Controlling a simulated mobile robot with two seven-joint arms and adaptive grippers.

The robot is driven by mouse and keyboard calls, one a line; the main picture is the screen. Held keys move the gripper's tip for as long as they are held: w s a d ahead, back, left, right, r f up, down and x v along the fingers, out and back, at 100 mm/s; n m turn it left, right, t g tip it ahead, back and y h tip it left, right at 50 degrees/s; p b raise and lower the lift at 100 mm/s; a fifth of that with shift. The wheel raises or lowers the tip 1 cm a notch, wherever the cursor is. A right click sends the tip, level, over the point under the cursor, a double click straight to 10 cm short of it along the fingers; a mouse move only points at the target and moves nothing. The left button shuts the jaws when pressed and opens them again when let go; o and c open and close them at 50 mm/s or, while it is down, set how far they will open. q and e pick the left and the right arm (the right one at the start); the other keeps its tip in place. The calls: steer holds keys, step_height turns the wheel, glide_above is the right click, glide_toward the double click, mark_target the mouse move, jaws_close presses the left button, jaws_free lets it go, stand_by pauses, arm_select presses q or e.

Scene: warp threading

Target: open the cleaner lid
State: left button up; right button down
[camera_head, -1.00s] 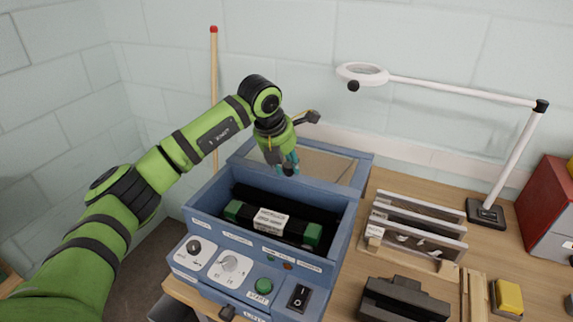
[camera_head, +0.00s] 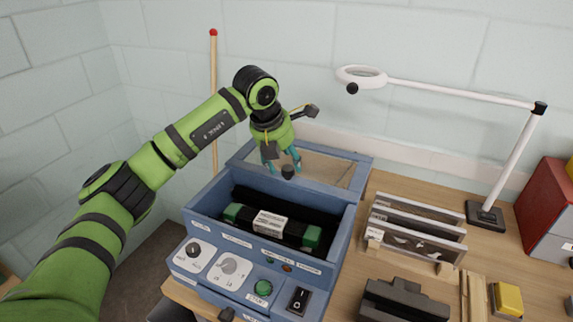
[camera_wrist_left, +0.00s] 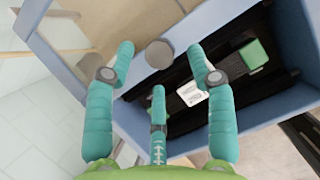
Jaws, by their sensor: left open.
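The cleaner (camera_head: 345,235) is a blue box with a control panel at its front. Its lid (camera_head: 365,172), a blue frame with a see-through panel, lies toward the back, and the front of the box stands uncovered. A dark round knob (camera_head: 288,172) sits at the lid's front edge; it shows as a grey disc (camera_wrist_left: 159,53) in the left wrist view. My left gripper (camera_head: 282,162) is open just above and behind the knob, with its teal fingers spread. In the wrist view the fingers (camera_wrist_left: 160,85) stand on either side of the knob, apart from it.
Inside the box lies a dark roller with green ends and a white label (camera_head: 270,223). To the right on the table stand a slotted rack (camera_head: 415,235), a black block (camera_head: 400,300), a yellow block (camera_head: 508,298) and a lamp (camera_head: 487,215). A wooden pole (camera_head: 214,90) leans behind.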

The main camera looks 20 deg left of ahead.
arm_select(q)
steer(key=d+v, duration=0.1)
steer(key=v, duration=0.8)
steer(key=shift+s+a+r, duration=0.15)
steer(key=shift+a+r, duration=0.15)
steer(key=shift+f, duration=0.1)
